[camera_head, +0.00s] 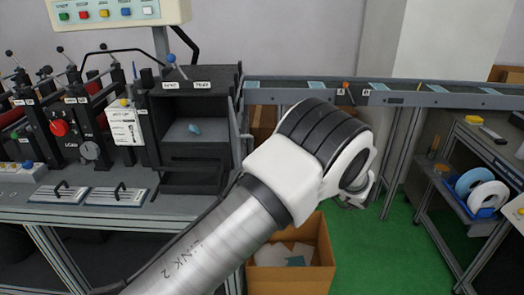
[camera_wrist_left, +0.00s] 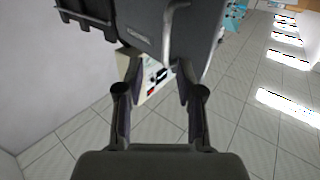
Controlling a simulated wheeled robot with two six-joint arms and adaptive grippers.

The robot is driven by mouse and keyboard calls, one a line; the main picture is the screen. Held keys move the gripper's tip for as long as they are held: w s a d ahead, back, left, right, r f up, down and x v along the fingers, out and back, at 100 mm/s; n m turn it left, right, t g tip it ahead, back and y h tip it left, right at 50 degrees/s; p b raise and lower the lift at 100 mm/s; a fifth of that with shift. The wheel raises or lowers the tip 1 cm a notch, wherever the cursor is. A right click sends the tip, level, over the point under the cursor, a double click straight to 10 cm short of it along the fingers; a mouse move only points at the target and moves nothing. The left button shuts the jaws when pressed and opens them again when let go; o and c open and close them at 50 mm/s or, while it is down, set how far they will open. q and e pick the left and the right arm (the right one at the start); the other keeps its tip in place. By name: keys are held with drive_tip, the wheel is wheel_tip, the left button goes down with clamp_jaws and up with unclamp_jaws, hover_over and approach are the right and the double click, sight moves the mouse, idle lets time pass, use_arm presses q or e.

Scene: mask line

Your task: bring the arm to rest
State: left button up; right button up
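My left arm (camera_head: 235,225) comes in from the lower left of the head view and ends at a large white and black joint in the middle. Its gripper does not show in the head view. In the left wrist view my left gripper (camera_wrist_left: 158,70) has its two dark fingers spread apart, with nothing seen between them. Behind the fingers are a grey machine part, a panel with coloured marks and a tiled surface with bright lights. My right gripper is in neither view.
A black machine housing (camera_head: 190,135) stands left of the arm joint. A conveyor (camera_head: 440,99) with light blue pieces runs behind it. A cardboard box (camera_head: 318,270) stands on the floor below the arm. Green floor (camera_head: 390,255) lies clear between.

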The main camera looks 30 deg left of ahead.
use_arm(q)
drive_tip(key=d, duration=0.3)
drive_tip(key=shift+s+d, duration=0.25)
drive_tip(key=shift+d, duration=0.15)
drive_tip(key=a+f+m+t+h, duration=0.2)
drive_tip(key=a+f+m+t, duration=0.15)
drive_tip(key=f, duration=0.35)
drive_tip(key=a+f+m+t+h, duration=0.2)
drive_tip(key=f+m+t, duration=0.2)
drive_tip(key=f+m, duration=0.15)
drive_tip(key=s+f+m+h, duration=0.2)
drive_tip(key=s+f+h, duration=0.1)
drive_tip(key=f, duration=0.4)
drive_tip(key=s+f+m+h, duration=0.2)
drive_tip(key=s+f+h, duration=0.1)
drive_tip(key=f, duration=0.4)
drive_tip(key=s+d+f+m+g+h, duration=0.1)
drive_tip(key=s+d+f+g+h, duration=0.1)
drive_tip(key=s, duration=0.8)
drive_tip(key=s+d+f+m+g+h, duration=0.1)
drive_tip(key=s+d+f+g+h, duration=0.2)
drive_tip(key=s, duration=0.7)
drive_tip(key=s+d+f+m+g+h, duration=0.1)
drive_tip(key=s+d+f+g+h, duration=0.1)
drive_tip(key=s, duration=0.8)
wheel_tip(320, 180, down, 3)
drive_tip(key=shift+s+d+f+g+h, duration=0.2)
drive_tip(key=shift+d+g+h, duration=0.3)
drive_tip(key=shift+g, duration=0.75)
